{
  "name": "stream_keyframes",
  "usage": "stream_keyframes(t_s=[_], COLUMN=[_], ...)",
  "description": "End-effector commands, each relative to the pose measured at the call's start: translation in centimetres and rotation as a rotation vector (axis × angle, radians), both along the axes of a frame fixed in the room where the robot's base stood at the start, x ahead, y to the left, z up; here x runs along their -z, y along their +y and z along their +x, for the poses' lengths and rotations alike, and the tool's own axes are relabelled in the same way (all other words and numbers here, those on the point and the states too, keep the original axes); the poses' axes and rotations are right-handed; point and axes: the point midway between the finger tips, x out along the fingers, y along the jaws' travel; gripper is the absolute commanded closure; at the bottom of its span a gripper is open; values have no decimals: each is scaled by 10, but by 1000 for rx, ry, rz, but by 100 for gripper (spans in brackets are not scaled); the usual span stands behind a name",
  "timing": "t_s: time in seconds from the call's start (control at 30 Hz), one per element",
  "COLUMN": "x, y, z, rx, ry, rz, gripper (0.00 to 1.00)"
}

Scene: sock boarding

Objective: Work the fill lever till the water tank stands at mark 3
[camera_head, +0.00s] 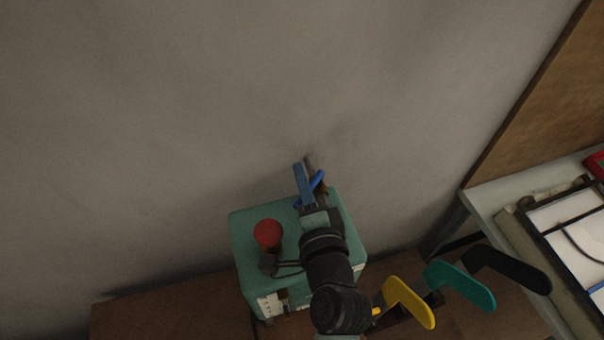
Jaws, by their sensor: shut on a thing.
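A teal box-shaped unit (246,254) stands against the wall, with a red round knob (267,233) on its top. My gripper (309,182) reaches over the back of the unit. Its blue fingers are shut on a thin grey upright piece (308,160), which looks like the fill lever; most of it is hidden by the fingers. A white marked panel (270,305) is on the unit's front, too small to read. My arm covers the unit's front right. I cannot make out the water level or mark 3.
Yellow (408,303), teal (462,284) and black (510,270) foot-shaped boards stand in a row to the right of my arm. A grey table (485,200) with a framed tray is at the far right. The brown bench top (170,306) is clear at left.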

Motion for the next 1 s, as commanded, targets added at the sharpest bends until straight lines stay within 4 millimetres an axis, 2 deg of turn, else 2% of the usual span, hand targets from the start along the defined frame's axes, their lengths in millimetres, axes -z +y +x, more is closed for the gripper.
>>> stream_keyframes(t_s=[0.03, 0.2, 0.57, 0.6, 0.73, 1.0], x=[-5, -3, -1, -1, -1, -1], y=[-1, 0, 0, 0, 0, 1], z=[0, 0, 1, 1, 0, 0], rx=[21, 69, 79, 79, 78, 76], ry=[6, -1, -6, -6, -6, -5], rz=[0, -3, -5, -5, -5, -4], gripper=[100, 100, 100, 79, 55, 55])
